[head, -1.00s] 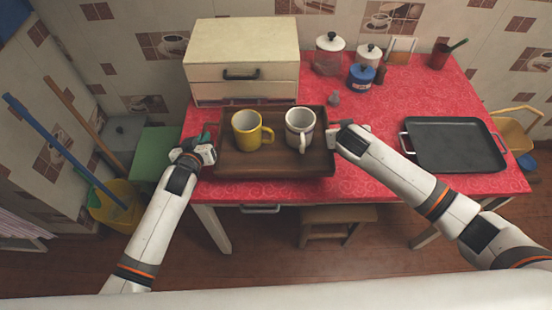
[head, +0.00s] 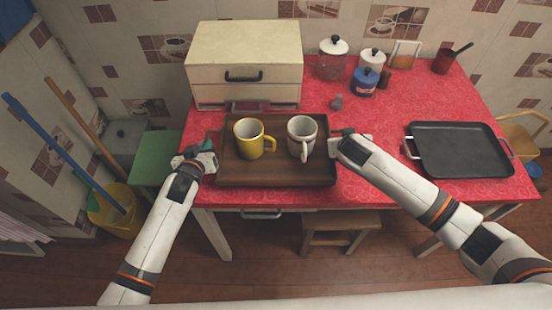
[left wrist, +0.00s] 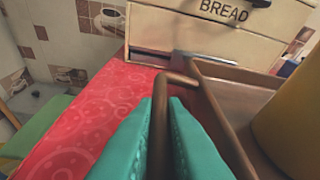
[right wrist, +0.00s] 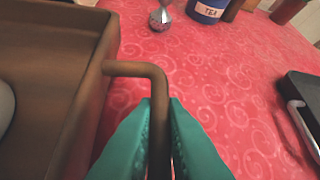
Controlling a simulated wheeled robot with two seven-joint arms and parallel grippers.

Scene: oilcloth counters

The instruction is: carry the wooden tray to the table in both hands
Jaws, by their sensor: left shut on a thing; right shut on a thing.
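The wooden tray (head: 275,176) is at the front left of the red table (head: 390,187), in front of the bread box. A yellow mug (head: 248,140) and a white mug (head: 301,134) stand upright on it. My left gripper (head: 205,158) is shut on the tray's left handle, which also shows between its teal fingers in the left wrist view (left wrist: 172,95). My right gripper (head: 345,145) is shut on the right handle, seen between its fingers in the right wrist view (right wrist: 158,110). I cannot tell whether the tray touches the cloth.
The bread box (head: 245,65) stands right behind the tray. A black tray (head: 460,150) lies at the table's right. Jars (head: 332,60) stand at the back, with a small grey item (head: 337,102) nearer. A stool (head: 340,222) is below the front edge.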

